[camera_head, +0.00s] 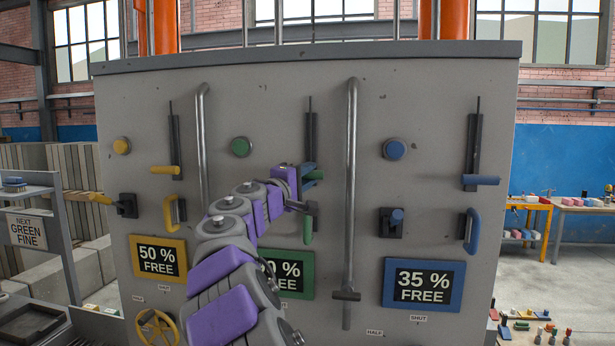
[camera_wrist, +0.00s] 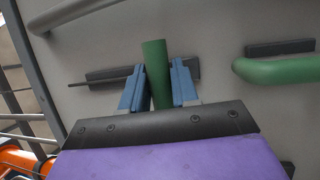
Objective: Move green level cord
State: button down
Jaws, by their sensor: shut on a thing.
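The green level cord's handle (camera_head: 315,175) is a short green bar on a dark upright slot with a thin cord (camera_head: 310,105), in the middle of the grey panel. In the wrist view the green handle (camera_wrist: 156,75) stands between my two blue fingers. My gripper (camera_head: 308,172) is shut on this handle at the panel, and it also shows in the wrist view (camera_wrist: 157,90). The fingers and my purple arm hide part of the handle and the lower slot in the head view.
A green pull handle (camera_head: 308,228) sits just below. Grey vertical pipes (camera_head: 351,180) (camera_head: 202,140) stand out on both sides. The yellow level handle (camera_head: 165,170) and blue level handle (camera_head: 481,180) are on similar slots. My arm partly covers the green-framed display (camera_head: 302,275).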

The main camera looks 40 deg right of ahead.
notch_tip(320, 180, up, 10)
jog(key=p, duration=0.7)
jog(key=shift+r, duration=0.15)
jog(key=shift+a+r, duration=0.15)
jog(key=c, duration=1.3)
grip_release()
jog(key=o, duration=0.3)
jog(key=shift+w+d, duration=0.25)
jog(key=shift+w, duration=0.2)
jog(key=shift+o, duration=0.5)
jog(key=shift+d, duration=0.1)
jog(key=shift+s+d, duration=0.1)
jog(key=shift+s, duration=0.15)
jog(key=b+v, duration=0.2)
jog(key=v, duration=1.5)
jog(key=shift+a+f, duration=0.25)
jog(key=shift+f, duration=0.05)
